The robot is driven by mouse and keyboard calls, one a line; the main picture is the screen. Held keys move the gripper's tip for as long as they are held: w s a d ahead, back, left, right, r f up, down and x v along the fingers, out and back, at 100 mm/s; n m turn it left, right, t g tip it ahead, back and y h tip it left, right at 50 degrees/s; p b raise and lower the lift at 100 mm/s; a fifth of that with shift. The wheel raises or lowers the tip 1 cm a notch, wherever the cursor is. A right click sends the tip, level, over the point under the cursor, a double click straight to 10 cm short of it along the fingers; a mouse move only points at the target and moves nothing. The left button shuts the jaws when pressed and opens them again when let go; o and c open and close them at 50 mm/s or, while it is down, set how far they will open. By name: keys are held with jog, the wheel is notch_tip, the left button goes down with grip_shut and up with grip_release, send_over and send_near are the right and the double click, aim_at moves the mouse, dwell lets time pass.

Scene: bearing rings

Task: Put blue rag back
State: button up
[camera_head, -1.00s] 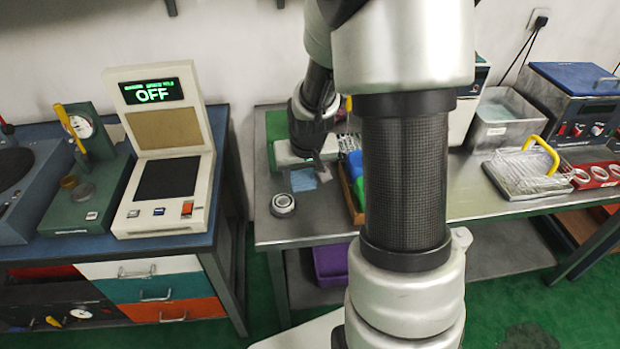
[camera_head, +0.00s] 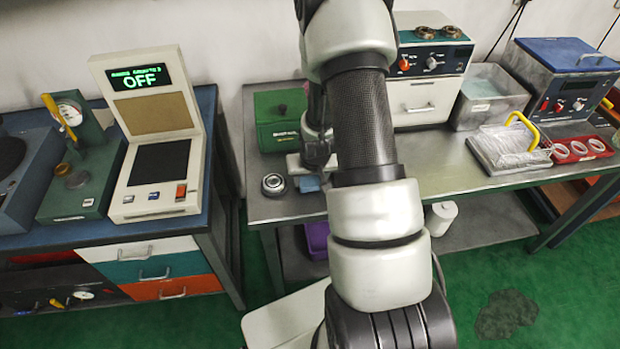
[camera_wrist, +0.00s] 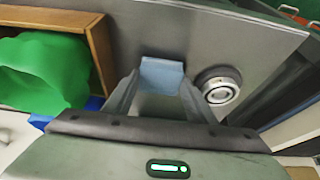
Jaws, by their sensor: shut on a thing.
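The blue rag (camera_head: 309,184) is at the fingertips of my gripper (camera_head: 314,172) over the metal bench, and my arm partly covers it in the head view. In the wrist view the rag (camera_wrist: 162,74) sits between the two finger ends of my gripper (camera_wrist: 160,92), which is shut on it. I cannot tell whether the rag touches the bench top. A wooden box (camera_wrist: 98,45) with a bunched green rag (camera_wrist: 42,70) and a bit of blue cloth (camera_wrist: 40,121) lies left of the gripper in the wrist view; my arm hides it in the head view.
A round metal bearing (camera_head: 273,184) lies beside the rag, and it also shows in the wrist view (camera_wrist: 219,88). A green box (camera_head: 279,120) stands behind.

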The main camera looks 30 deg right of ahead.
jog(key=shift+f, duration=0.2)
jog(key=o, duration=1)
jog(key=shift+c, duration=0.2)
